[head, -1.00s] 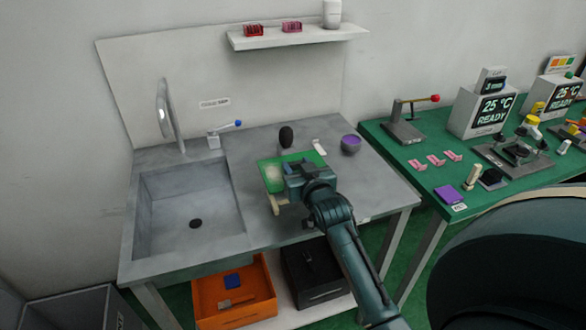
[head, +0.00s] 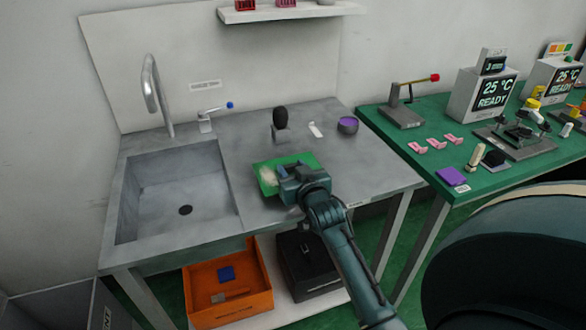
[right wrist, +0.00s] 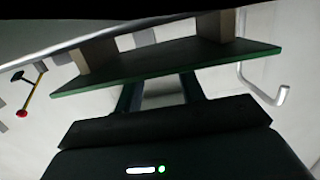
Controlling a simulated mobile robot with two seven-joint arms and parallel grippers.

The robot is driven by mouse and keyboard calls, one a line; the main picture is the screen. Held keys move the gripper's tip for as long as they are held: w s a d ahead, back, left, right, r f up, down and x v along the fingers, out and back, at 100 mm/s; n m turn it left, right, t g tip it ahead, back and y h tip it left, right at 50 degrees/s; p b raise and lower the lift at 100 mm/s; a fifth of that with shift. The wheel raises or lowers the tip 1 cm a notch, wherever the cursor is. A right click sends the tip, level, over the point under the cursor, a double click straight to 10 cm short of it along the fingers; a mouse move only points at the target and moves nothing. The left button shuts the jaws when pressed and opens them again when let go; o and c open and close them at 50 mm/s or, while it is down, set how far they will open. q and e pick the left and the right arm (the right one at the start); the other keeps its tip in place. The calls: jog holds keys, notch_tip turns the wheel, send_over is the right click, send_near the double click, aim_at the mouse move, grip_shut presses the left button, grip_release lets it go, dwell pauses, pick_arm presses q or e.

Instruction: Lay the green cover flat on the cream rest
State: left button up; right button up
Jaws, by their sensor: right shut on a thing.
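The green cover (head: 305,161) is a thin flat board at the front of the grey bench in the head view, with a pale patch on its left part. My right gripper (head: 290,178) is shut on its near side. In the right wrist view the cover (right wrist: 165,67) shows nearly edge-on between my fingers (right wrist: 160,92). Two cream blocks of the rest (right wrist: 96,56) stand against its bench-facing side in that upside-down view; whether they bear it is unclear. In the head view the rest is mostly hidden. My left gripper is not in view.
A sink (head: 178,195) with a tap lies left, beside a blue-tipped lever (head: 215,112). Behind the cover stand a black knob (head: 281,117) and a purple-topped bowl (head: 348,125). A green table (head: 425,135) with a red-tipped lever stands right. An orange crate (head: 230,292) sits below.

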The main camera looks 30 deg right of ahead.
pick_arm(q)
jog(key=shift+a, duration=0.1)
pick_arm(e)
jog(key=o, duration=1.1)
jog(key=v, duration=1.3)
jog(key=shift+s+a, duration=0.1)
pick_arm(q)
jog(key=p, duration=0.1)
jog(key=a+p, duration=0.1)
jog(key=p, duration=0.1)
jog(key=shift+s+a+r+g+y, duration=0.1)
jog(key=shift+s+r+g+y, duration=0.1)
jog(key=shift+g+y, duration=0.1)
pick_arm(e)
jog(key=s+a+f+n+g+y, duration=0.1)
jog(key=s+a+f+n+y, duration=0.1)
jog(key=s+a+f, duration=0.2)
jog(key=s+a+f+n+g+y, duration=0.2)
jog(key=s+a+f, duration=0.2)
jog(key=a, duration=0.3)
jog(key=s+a+f+n+g+y, duration=0.1)
jog(key=s+a+f+g+y, duration=0.1)
jog(key=a+f, duration=0.4)
jog(key=shift+s+a+f+n+y, duration=0.15)
jog(key=shift+s+n+y, duration=0.1)
jog(key=shift+s, duration=0.4)
jog(key=shift+s+a+f+n+y, duration=0.15)
jog(key=shift+s+y, duration=0.1)
jog(key=shift+s, duration=0.4)
